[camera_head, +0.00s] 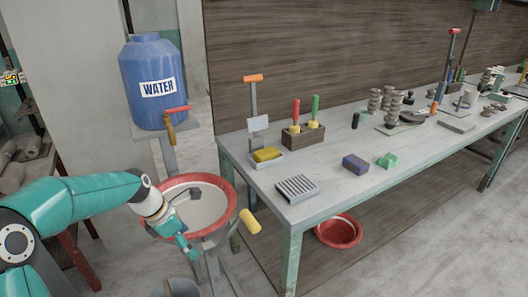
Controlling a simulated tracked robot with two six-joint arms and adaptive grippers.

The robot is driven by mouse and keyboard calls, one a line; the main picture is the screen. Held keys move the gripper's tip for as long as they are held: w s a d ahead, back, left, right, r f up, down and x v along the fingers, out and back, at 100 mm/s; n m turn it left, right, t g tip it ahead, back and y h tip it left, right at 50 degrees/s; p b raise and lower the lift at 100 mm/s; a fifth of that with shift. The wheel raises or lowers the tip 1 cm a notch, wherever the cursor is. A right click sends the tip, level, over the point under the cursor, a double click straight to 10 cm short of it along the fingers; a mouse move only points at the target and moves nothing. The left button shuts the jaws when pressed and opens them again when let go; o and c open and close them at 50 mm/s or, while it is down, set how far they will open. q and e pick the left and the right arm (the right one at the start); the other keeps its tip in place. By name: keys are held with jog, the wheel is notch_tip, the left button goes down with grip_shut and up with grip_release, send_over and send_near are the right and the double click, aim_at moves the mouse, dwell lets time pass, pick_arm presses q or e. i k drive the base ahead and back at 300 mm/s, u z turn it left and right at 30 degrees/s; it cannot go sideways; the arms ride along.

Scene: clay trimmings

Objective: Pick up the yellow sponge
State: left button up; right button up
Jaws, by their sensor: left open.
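The yellow sponge (267,154) lies on a small pale tray (256,165) near the left end of the grey workbench (335,190). My left arm comes in from the lower left, and its gripper (187,246) is by the red-rimmed basin, below and to the left of the sponge and well apart from it. The left gripper is open, with nothing visible in it; its fingers look small and partly merge with the basin's stand. My right gripper is out of view.
A red-rimmed basin (229,192) stands between my left arm and the bench. A blue WATER barrel (149,82) is behind it. A tool block (304,137), grey ribbed block (297,187), blue block (355,164) and green block (387,161) sit on the bench.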

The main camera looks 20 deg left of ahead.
aim_at(262, 155)
jog(key=i, duration=1.25)
jog(key=z, duration=0.05)
